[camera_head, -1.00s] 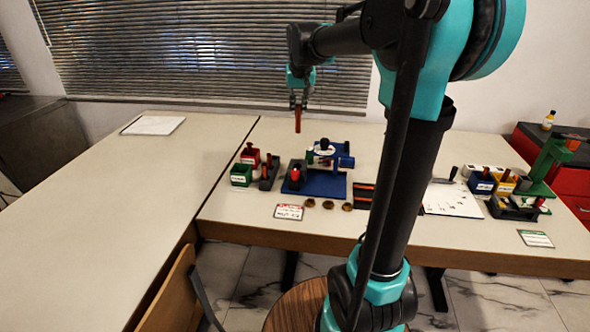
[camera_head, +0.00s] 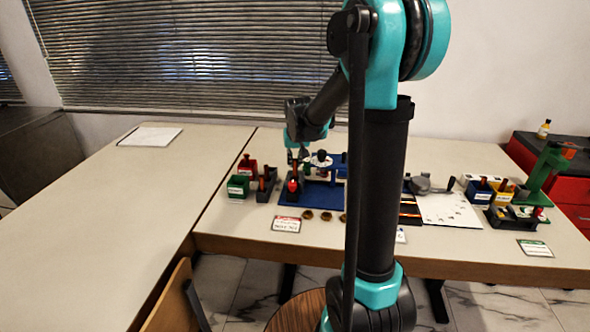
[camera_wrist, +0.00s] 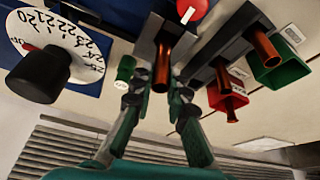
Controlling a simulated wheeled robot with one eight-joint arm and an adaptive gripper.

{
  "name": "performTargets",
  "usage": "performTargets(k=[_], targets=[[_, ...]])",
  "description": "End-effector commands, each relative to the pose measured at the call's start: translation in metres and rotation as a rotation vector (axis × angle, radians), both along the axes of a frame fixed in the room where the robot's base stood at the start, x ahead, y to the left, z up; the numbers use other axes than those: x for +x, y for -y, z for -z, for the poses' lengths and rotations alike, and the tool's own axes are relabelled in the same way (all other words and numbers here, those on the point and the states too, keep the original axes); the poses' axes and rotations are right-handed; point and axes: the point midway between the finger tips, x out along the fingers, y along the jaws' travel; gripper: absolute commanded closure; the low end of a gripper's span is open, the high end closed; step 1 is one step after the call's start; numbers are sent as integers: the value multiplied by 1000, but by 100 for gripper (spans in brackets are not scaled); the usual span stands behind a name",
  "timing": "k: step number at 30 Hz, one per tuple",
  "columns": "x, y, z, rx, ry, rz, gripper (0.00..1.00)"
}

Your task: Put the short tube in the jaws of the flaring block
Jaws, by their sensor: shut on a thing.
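My gripper (camera_wrist: 158,98) is shut on a short copper tube (camera_wrist: 161,68), seen in the wrist view with one finger on each side. The tube overlaps the dark grey flaring block (camera_wrist: 148,42) with the red knob (camera_wrist: 192,9). Whether its end is inside the jaws or just over them I cannot tell. In the head view my gripper (camera_head: 297,156) is right above the flaring block (camera_head: 283,196), where the red knob (camera_head: 292,186) shows. The held tube is mostly hidden there.
A dark rack (camera_head: 265,184) with tubes, a green box (camera_head: 238,187) and a red box (camera_head: 247,166) stand left of the block. The blue gauge rig with a white dial (camera_wrist: 62,40) is close on the other side. Brass rings (camera_head: 326,215) lie in front.

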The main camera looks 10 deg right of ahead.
Motion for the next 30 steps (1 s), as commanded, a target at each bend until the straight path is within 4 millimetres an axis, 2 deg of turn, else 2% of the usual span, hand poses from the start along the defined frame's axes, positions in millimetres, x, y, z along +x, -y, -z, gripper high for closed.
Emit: performTargets(k=[7,19,20,24,30], targets=[[0,0,31,0,0,0,100],[0,0,36,0,0,0,100],[0,0,36,0,0,0,84],[0,0,36,0,0,0,66],[0,0,36,0,0,0,64]])
